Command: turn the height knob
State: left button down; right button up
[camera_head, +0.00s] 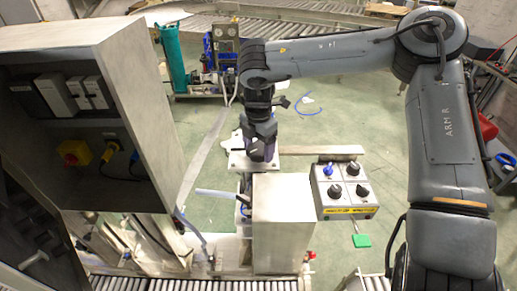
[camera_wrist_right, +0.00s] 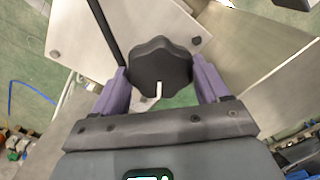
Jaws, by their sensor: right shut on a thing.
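The height knob (camera_wrist_right: 160,62) is black and lobed with a white mark on its near edge, seen in the right wrist view. My right gripper (camera_wrist_right: 161,78) has its purple fingers on both sides of the knob and is shut on it. In the head view my right gripper (camera_head: 261,147) points down above a pale metal plate (camera_head: 238,161), and the knob is hidden there. My left gripper is not in view.
A grey control box (camera_head: 345,190) with several knobs stands right of the metal housing (camera_head: 283,225). A large open cabinet (camera_head: 130,90) fills the left side. Rollers (camera_head: 130,283) run along the front.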

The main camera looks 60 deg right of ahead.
jog(key=m+b, duration=0.1)
jog(key=m, duration=0.2)
jog(key=shift+f+m, duration=0.1)
jog(key=shift+m, duration=0.3)
jog(key=m+b, duration=0.1)
jog(key=m, duration=0.2)
jog(key=shift+m, duration=0.3)
jog(key=m+b, duration=0.3)
jog(key=m, duration=0.3)
jog(key=shift+w+d, duration=0.1)
jog(key=shift+m+b, duration=0.4)
jog(key=shift+m, duration=0.6)
jog(key=shift+m, duration=0.3)
jog(key=o, duration=1.1)
jog(key=shift+c, duration=0.2)
jog(key=shift+r, duration=0.2)
